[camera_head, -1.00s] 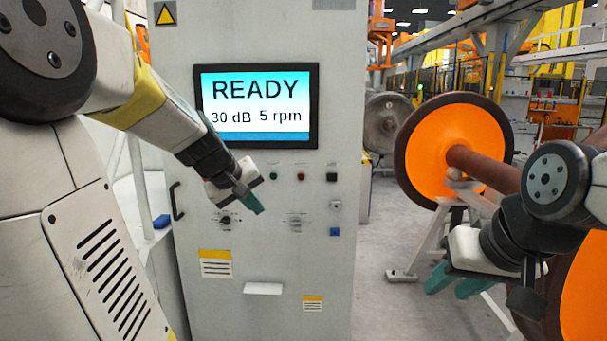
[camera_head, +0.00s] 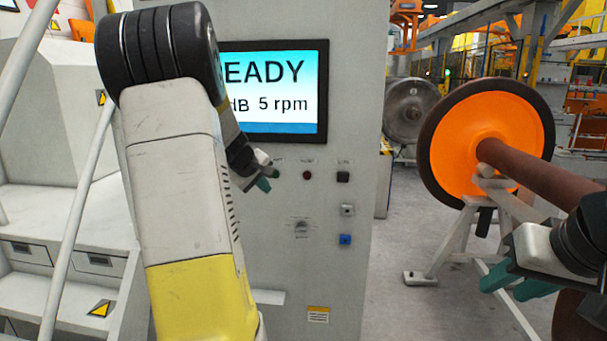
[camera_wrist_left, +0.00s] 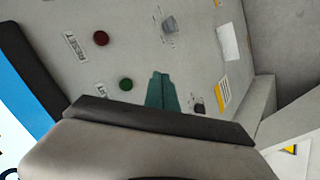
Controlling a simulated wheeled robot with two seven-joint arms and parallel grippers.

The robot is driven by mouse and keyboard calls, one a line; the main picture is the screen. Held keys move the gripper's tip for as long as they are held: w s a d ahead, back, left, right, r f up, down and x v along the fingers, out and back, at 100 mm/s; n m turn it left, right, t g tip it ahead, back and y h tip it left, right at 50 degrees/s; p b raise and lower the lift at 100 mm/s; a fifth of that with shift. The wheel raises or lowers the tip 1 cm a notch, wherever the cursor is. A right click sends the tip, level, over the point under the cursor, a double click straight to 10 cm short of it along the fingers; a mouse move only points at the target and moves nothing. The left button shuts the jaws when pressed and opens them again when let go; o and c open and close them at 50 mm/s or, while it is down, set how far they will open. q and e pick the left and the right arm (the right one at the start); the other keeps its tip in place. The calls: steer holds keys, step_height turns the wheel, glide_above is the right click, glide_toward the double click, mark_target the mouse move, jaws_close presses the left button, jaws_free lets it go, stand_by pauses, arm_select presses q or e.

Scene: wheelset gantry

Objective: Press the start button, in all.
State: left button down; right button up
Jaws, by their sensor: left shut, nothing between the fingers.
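The control cabinet (camera_head: 350,110) stands in front of me. Its green button (camera_wrist_left: 126,84) shows in the left wrist view, close beside my left gripper's teal fingertips (camera_wrist_left: 162,92). In the head view that gripper (camera_head: 263,184) is shut and empty, in front of the panel by the green button. I cannot tell whether it touches the panel. A red button (camera_head: 307,175) sits to the right, and in the wrist view the red button (camera_wrist_left: 101,38) has a "RESET" label. The label by the green button is unreadable. My right gripper (camera_head: 516,282) is open and empty at the right.
The screen (camera_head: 280,90), partly hidden by my left arm, shows "EADY" and "5 rpm". A black switch (camera_head: 343,177), a grey knob (camera_head: 302,228) and a blue part (camera_head: 345,240) are on the panel. An orange wheel (camera_head: 460,140) on a stand is at right, with steps (camera_head: 40,290) at left.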

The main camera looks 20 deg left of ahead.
stand_by(0.3)
arm_select(q)
glide_toward(278, 182)
steer(key=shift+w+f, duration=0.35)
steer(key=shift+f, duration=0.4)
steer(key=shift+w+f, duration=0.4)
steer(key=shift+f, duration=0.4)
stand_by(1.0)
steer(key=shift+w+a, duration=0.1)
steer(key=shift+w, duration=0.3)
steer(key=shift+w, duration=0.4)
stand_by(0.6)
steer(key=shift+s, duration=0.8)
steer(key=shift+s, duration=0.15)
steer(key=shift+s+d, duration=0.25)
steer(key=shift+s, duration=0.5)
steer(key=shift+s+d, duration=0.2)
steer(key=shift+s, duration=0.6)
steer(key=shift+s+d, duration=0.25)
steer(key=shift+s, duration=0.5)
